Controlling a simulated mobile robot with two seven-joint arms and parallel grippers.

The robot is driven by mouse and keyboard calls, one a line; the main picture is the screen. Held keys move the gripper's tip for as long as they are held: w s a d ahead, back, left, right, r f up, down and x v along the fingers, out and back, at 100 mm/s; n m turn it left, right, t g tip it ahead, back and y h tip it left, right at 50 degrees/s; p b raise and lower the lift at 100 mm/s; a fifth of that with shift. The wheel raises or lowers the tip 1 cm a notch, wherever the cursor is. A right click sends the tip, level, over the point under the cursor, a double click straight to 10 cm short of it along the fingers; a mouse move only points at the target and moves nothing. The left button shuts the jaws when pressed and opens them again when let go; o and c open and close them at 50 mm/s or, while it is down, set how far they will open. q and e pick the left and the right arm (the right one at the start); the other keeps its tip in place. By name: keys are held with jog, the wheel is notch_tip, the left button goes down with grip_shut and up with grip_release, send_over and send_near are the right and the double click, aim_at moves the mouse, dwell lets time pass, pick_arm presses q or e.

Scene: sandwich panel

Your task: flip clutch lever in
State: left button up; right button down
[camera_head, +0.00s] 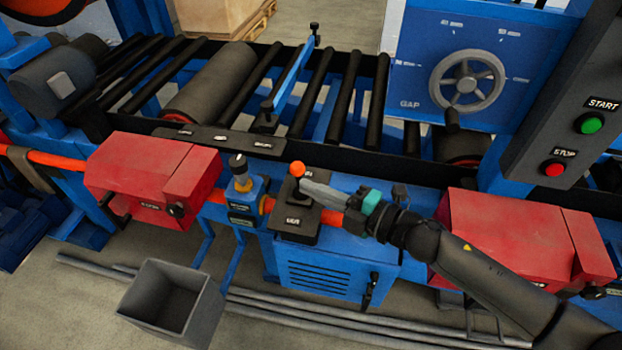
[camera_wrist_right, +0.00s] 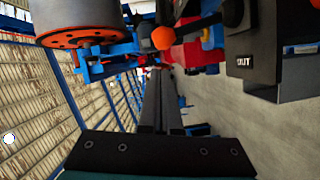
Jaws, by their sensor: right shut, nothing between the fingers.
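The clutch lever's orange knob (camera_head: 297,169) stands above a dark base plate (camera_head: 299,236) on top of the blue cabinet at the middle of the head view. A small label on the plate's near side seems to read OUT. In the right wrist view the orange knob (camera_wrist_right: 162,38) is just beyond and above my fingers, and a dark block labelled OUT (camera_wrist_right: 243,62) is at the right. My right gripper (camera_head: 306,186) is shut and empty, its fingertips close beside the lever just below the knob. I cannot tell whether they touch it. My left gripper is not in view.
Red boxes stand left (camera_head: 150,175) and right (camera_head: 520,240) of the cabinet; the right one lies beneath my forearm. A yellow-collared valve-like part (camera_head: 241,180) is left of the lever. Rollers (camera_head: 215,82) and a GAP handwheel (camera_head: 467,80) lie behind. A grey bin (camera_head: 170,300) stands in front.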

jog(key=shift+w+a+f, duration=0.1)
jog(key=shift+w+f, duration=0.1)
jog(key=shift+w, duration=0.5)
jog(key=shift+w+a+f, duration=0.1)
jog(key=shift+w+f, duration=0.05)
jog(key=shift+w, duration=0.5)
